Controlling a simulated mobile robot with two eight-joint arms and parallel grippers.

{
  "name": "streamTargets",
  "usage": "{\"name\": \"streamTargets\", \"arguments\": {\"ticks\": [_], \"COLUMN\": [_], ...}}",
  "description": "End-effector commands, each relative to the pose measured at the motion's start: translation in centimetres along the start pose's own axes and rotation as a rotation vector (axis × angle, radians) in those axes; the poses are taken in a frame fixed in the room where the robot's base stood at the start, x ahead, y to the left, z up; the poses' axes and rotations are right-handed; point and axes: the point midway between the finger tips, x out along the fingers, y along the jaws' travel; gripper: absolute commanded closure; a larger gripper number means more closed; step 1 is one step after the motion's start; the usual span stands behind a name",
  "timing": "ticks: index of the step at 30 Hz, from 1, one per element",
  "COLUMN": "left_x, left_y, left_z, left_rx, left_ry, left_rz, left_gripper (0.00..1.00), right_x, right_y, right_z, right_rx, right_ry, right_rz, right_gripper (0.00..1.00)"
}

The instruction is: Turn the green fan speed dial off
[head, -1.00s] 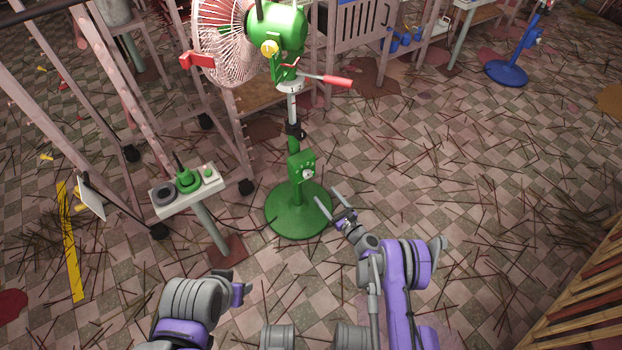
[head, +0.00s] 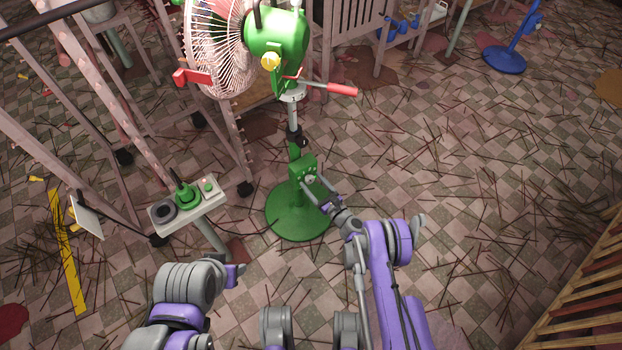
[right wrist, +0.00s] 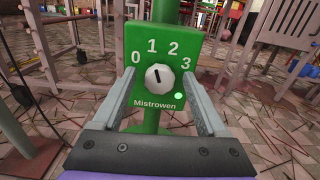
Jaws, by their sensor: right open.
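The green fan (head: 278,38) stands on a round green base (head: 290,222). Its green control panel (right wrist: 160,30) carries the numbers 0, 1, 2 and 3 and the name Mistrowen. The white dial (right wrist: 158,77) sits in the middle of the panel, its dark mark pointing up near the 1. A small green light glows at its lower right. My right gripper (head: 312,183) is open, facing the panel; in the right wrist view its fingers (right wrist: 159,88) lie on either side of the dial, apart from it. My left gripper (head: 238,271) is low, left of centre; its jaws are unclear.
A post with a white and green control box (head: 190,200) stands left of the fan. Pink wooden racks (head: 105,85) are behind it. A blue fan stand (head: 505,58) is far right. Incense sticks litter the tiled floor, which is otherwise open on the right.

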Motion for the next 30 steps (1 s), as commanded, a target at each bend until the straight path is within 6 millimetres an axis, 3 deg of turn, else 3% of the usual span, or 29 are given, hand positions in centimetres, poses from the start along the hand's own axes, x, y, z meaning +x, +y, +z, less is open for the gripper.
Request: {"name": "streamTargets", "arguments": {"ticks": [5,17,30], "left_x": [0.03,0.03,0.65], "left_y": [0.0,0.0,0.0], "left_z": [0.04,0.03,0.18], "left_rx": [0.0,0.0,0.0], "left_ry": [0.0,0.0,-0.002], "left_rz": [0.0,0.0,0.0], "left_gripper": [0.5,0.5,0.5], "right_x": [0.0,0.0,0.04], "right_y": [0.0,-0.01,0.04], "right_z": [-0.02,0.0,-0.07], "right_rx": [0.0,0.0,-0.074], "right_ry": [0.0,0.0,0.0], "right_rz": [0.0,0.0,0.0], "right_gripper": [0.27,0.99,1.0]}}
